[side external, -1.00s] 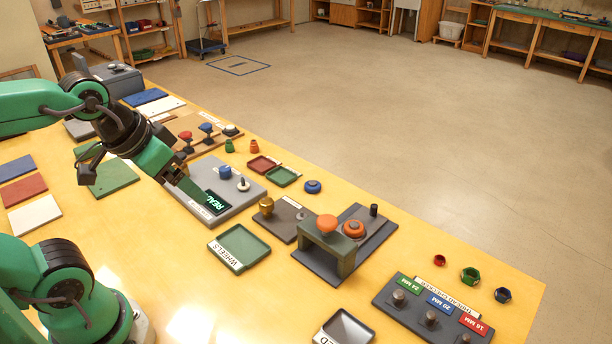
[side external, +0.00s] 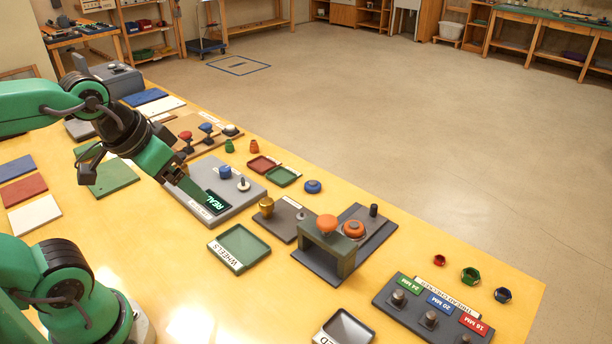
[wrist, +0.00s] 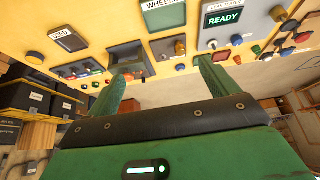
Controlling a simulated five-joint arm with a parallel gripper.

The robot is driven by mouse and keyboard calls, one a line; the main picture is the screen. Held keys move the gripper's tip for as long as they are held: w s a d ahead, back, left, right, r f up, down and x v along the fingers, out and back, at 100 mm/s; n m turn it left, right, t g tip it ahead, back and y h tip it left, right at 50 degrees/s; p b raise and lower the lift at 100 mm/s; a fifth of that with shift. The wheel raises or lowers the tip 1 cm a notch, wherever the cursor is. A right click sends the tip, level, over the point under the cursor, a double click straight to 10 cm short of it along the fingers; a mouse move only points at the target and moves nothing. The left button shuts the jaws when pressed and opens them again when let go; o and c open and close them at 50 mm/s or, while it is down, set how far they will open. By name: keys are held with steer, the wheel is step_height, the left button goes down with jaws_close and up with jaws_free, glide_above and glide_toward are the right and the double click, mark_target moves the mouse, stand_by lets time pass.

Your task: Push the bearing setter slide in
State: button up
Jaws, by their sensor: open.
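The device I take for the bearing setter stands on a dark base plate (side external: 375,232) at mid-right in the side view. A grey-green bridge (side external: 347,262) with an orange knob (side external: 327,223) stands on it, beside an orange round part (side external: 353,229) and a dark post (side external: 373,210). I cannot tell how far its slide is in. My gripper (side external: 183,184) hangs to its left, over the grey panel with the lit display, apart from the setter. In the wrist view its two fingers (wrist: 160,82) are spread and empty; the setter (wrist: 127,56) shows beyond the left finger, partly hidden.
A brass knob (side external: 266,205) on a dark plate stands between my gripper and the setter. The green WHEELS tray (side external: 240,244) lies in front. A thread gauge board (side external: 430,315) is at right. The lit display panel (side external: 235,203) is under my gripper. Bare yellow table lies around the trays.

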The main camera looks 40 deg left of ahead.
steer(key=shift+w+r, duration=0.2)
steer(key=c, duration=1)
steer(key=shift+w+r, duration=0.15)
steer(key=shift+w, duration=0.1)
steer(key=w+d+r+m+g, duration=0.1)
steer(key=w+d+r, duration=0.15)
steer(key=w, duration=0.95)
steer(key=w+d+r+m+g, duration=0.1)
steer(key=w+d+m+g, duration=0.15)
steer(key=w, duration=0.95)
steer(key=w+d+f, duration=0.3)
steer(key=w+f, duration=0.2)
steer(key=f, duration=0.1)
steer(key=w+d+f+m+g, duration=0.1)
steer(key=w+d+f, duration=0.2)
steer(key=w+f, duration=0.2)
steer(key=w+d+f+g, duration=0.1)
steer(key=w+d+f, duration=0.2)
steer(key=w+f, duration=0.3)
steer(key=shift+d+f+m, duration=0.1)
steer(key=shift+f+m, duration=0.25)
steer(key=shift+f, duration=0.3)
steer(key=shift+w+d+f, duration=0.1)
steer(key=shift+d+f, duration=0.05)
steer(key=shift+f, duration=0.35)
steer(key=shift+f, duration=0.1)
